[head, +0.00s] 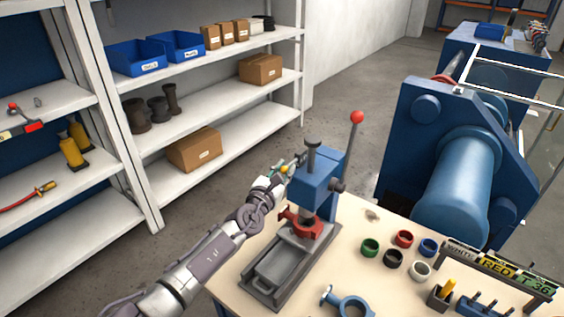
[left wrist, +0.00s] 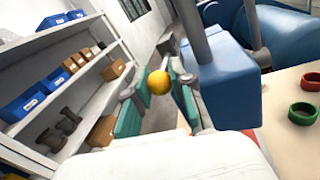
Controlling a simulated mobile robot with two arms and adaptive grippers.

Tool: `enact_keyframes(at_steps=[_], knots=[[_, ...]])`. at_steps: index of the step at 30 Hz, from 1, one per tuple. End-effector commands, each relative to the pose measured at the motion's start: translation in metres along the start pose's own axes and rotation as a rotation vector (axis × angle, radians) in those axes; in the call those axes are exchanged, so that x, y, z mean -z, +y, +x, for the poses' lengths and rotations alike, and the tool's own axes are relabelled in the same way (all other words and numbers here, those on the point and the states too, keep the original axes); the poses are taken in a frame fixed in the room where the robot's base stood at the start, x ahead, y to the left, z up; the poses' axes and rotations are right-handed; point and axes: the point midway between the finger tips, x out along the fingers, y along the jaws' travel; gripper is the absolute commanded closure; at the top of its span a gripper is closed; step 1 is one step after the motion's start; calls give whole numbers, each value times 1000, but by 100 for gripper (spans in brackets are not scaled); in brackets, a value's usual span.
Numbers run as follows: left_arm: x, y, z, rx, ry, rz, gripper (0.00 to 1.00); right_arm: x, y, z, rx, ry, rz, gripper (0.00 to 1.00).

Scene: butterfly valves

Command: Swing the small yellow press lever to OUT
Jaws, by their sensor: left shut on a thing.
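The blue press (head: 318,185) stands on the table's left side, with a grey base and a red piece at its foot. The small yellow press lever shows as a yellow ball knob (left wrist: 159,82) beside the blue press body (left wrist: 228,85) in the left wrist view. My left gripper (head: 284,170) reaches the press's left side from the lower left. Its teal finger pads stand on both sides of the lever, and it is shut on it. The lever is mostly hidden by the gripper in the head view. No OUT mark is readable. My right gripper is not in view.
A tall press handle with a red ball (head: 357,117) rises at the press's right. Several coloured rings, including a green one (head: 370,247), and a blue clamp (head: 347,303) lie on the table. Shelves (head: 215,70) stand at left beyond open floor. A big blue machine (head: 450,150) stands at right.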

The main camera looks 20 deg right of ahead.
Motion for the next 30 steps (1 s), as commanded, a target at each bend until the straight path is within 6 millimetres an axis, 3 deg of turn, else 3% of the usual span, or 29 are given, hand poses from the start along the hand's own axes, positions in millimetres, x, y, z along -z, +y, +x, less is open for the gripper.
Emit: enact_keyframes(at_steps=[6,15,16,20,30], knots=[[-1,-1,0,-14,2,0,100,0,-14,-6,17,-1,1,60],[0,-1,0,-15,2,1,100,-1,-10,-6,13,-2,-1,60],[0,-1,0,-15,2,1,76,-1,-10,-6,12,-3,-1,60],[0,-1,0,-15,2,0,54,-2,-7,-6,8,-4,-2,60],[1,0,0,-14,2,1,51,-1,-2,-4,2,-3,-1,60]])
